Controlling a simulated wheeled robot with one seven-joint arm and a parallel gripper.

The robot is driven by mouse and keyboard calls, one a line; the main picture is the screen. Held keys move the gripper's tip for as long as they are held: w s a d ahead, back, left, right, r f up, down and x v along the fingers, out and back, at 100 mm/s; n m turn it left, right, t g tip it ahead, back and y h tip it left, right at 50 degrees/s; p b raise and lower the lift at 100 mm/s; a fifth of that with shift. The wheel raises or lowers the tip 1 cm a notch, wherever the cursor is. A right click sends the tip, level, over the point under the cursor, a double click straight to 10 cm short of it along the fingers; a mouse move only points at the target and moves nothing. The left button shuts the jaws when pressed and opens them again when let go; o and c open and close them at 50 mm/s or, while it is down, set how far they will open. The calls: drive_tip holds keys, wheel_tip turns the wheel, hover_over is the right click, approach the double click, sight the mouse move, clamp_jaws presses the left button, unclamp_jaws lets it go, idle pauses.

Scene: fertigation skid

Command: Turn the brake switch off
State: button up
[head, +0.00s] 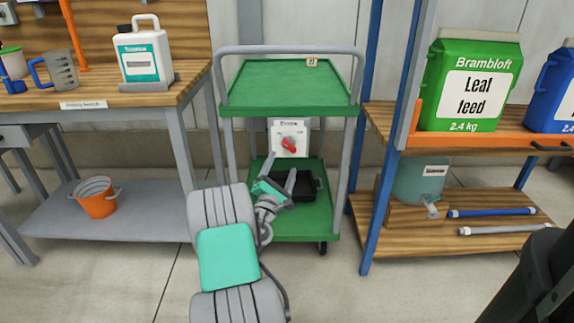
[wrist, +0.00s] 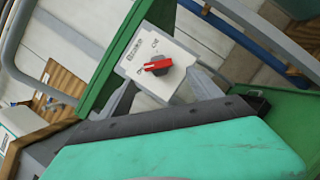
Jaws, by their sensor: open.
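The brake switch is a red rotary knob (head: 289,144) on a white panel (head: 276,150) on the green cart, between its two decks. In the wrist view the red knob (wrist: 158,66) is unobstructed, its bar lying across the tilted white plate (wrist: 183,85). Small marks are printed around it, too small to read surely in the head view. My gripper (head: 281,170) is open and empty, just below and in front of the panel, with its fingers pointing up towards it. It appears apart from the knob.
The cart's green top deck (head: 290,82) overhangs the panel, and grey posts flank it. A black tray (head: 316,187) lies on the lower deck, right of my gripper. A bench (head: 160,103) stands left and a shelf with a Leaf feed bag (head: 470,85) stands right.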

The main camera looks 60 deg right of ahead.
sight(288, 148)
drive_tip(key=x, duration=0.7)
drive_tip(key=shift+r, duration=0.2)
drive_tip(key=c, duration=1.4)
